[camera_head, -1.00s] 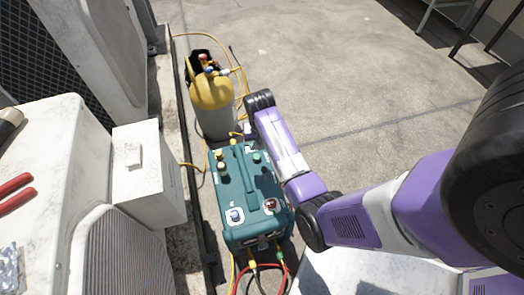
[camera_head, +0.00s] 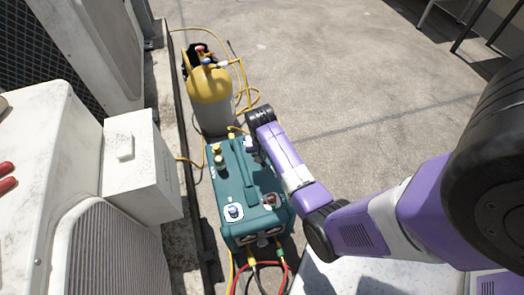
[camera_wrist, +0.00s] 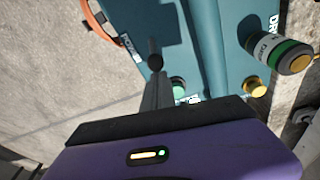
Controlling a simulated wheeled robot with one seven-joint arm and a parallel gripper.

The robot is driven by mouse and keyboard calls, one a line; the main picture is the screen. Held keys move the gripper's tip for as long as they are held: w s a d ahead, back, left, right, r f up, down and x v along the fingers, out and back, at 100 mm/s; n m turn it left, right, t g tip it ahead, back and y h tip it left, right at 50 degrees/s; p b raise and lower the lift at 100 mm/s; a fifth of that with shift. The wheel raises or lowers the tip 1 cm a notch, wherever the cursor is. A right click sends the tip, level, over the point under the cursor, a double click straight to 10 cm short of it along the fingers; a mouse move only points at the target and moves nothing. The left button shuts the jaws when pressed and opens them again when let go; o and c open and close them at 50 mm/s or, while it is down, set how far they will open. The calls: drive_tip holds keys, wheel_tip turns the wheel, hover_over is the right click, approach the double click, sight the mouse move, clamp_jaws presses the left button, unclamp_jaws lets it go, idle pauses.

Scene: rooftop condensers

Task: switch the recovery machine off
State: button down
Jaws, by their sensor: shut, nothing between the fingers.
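The recovery machine (camera_head: 236,180) is a teal box with a top handle, standing on the ground in the head view. Its top has a blue knob (camera_head: 233,211) and a reddish control (camera_head: 271,200), each on a pale plate, at the near end. My gripper (camera_head: 250,146) is at the far right corner of the top, partly hidden by my arm. In the wrist view my gripper (camera_wrist: 155,60) is shut and empty, its tips over the teal top (camera_wrist: 209,40). I cannot tell whether the tips touch anything.
A yellow-and-grey cylinder (camera_head: 211,95) with hoses stands behind the machine. Hoses (camera_head: 256,270) lead from its near face. White condenser units (camera_head: 40,150) and a curb (camera_head: 167,110) line the left. Open concrete (camera_head: 330,70) lies to the right. A brass knob (camera_wrist: 254,88) shows in the wrist view.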

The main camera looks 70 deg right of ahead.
sight(265, 162)
drive_tip(key=shift+a+r, duration=0.1)
drive_tip(key=shift+r, duration=0.05)
idle(0.3)
drive_tip(key=shift+s+a+r+t+h+p, duration=0.35)
drive_tip(key=shift+s+a+t+h+p, duration=0.5)
drive_tip(key=shift+p, duration=0.55)
drive_tip(key=s+a+t+h, duration=0.1)
drive_tip(key=t+h, duration=0.1)
drive_tip(key=shift+s+a+h, duration=0.1)
drive_tip(key=shift+a+h, duration=0.05)
drive_tip(key=shift+h, duration=0.2)
drive_tip(key=shift+a+r+t, duration=0.1)
drive_tip(key=shift+r+t, duration=0.1)
drive_tip(key=shift+t, duration=0.05)
drive_tip(key=shift+r, duration=0.1)
drive_tip(key=shift+r+p, duration=0.75)
drive_tip(key=shift+p, duration=0.1)
